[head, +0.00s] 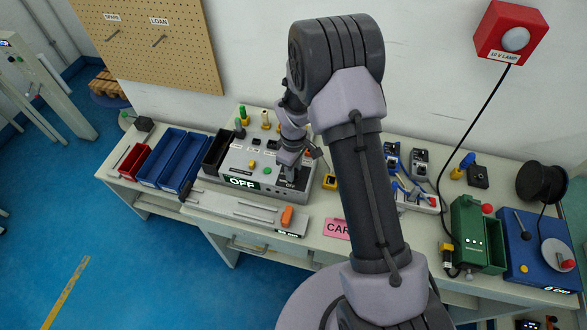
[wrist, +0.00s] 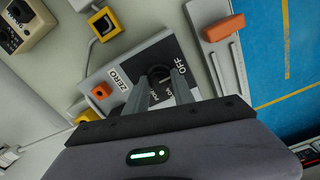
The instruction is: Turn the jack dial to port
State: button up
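A grey box (head: 243,168) with a lit OFF display stands on the bench in the head view. My gripper (head: 288,172) points down at the right end of this box. In the wrist view, a black round dial (wrist: 158,72) sits on a dark panel (wrist: 106,93) with white ZERO and OFF labels. My gripper (wrist: 161,77) has its two fingers apart, with their tips at either side of the dial. I cannot tell whether they touch it. The fingers hide part of the dial's markings.
An orange block (head: 287,215) lies on a grey strip in front of the box. Blue bins (head: 160,158) and a red bin (head: 133,162) stand at the left. A green box (head: 466,235) and a blue crank unit (head: 520,245) stand at the right.

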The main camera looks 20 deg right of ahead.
grip_shut()
